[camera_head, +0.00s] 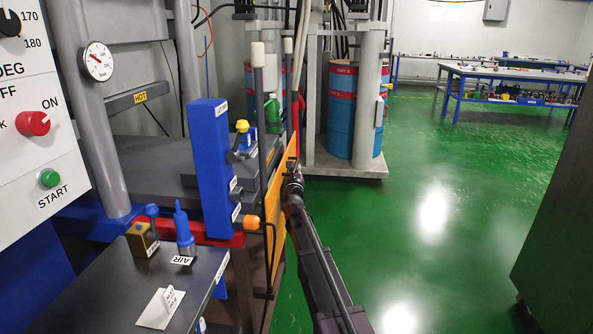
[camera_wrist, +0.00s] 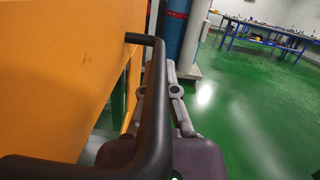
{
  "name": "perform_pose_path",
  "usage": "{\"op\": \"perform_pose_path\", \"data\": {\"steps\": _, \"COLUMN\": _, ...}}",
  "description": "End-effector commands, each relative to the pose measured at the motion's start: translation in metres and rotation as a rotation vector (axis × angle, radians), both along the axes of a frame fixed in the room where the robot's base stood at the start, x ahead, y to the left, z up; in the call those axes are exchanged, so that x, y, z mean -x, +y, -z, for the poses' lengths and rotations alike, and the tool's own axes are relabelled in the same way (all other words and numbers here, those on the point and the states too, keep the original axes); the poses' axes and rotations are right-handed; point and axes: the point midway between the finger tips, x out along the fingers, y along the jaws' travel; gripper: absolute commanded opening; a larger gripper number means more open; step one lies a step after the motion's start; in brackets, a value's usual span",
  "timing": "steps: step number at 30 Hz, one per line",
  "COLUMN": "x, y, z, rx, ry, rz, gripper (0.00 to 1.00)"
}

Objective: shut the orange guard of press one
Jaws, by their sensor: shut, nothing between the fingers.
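The orange guard (camera_head: 274,212) stands upright at the right side of the press in the head view, seen almost edge-on. In the wrist view the guard (camera_wrist: 65,75) fills the left side as a flat orange panel. Its black bent handle (camera_wrist: 156,105) stands out from the panel and crosses in front of part of my gripper. My gripper (camera_head: 292,176) is beside the guard's right face, with the arm reaching up from below. In the wrist view its fingers (camera_wrist: 172,72) are shut with nothing between them, just right of the handle. Whether they touch the handle or guard I cannot tell.
A blue upright block (camera_head: 211,155) and a dark side table (camera_head: 110,295) with air fittings are left of the guard. A control panel (camera_head: 35,110) is at far left. Blue drums (camera_head: 341,115) stand behind a grey post. The green floor (camera_head: 440,210) to the right is clear.

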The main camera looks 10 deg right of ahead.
Motion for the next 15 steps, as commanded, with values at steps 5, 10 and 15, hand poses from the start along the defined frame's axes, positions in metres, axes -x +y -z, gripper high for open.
{"op": "perform_pose_path", "data": {"steps": 5, "x": 0.000, "y": 0.000, "z": -0.034, "rx": 0.000, "ry": -0.001, "rz": 0.001, "gripper": 0.00}}
{"op": "perform_pose_path", "data": {"steps": 10, "x": 0.000, "y": 0.000, "z": -0.057, "rx": 0.000, "ry": -0.001, "rz": 0.000, "gripper": 0.00}}
{"op": "perform_pose_path", "data": {"steps": 15, "x": 0.000, "y": 0.001, "z": -0.081, "rx": 0.000, "ry": -0.001, "rz": 0.000, "gripper": 0.00}}
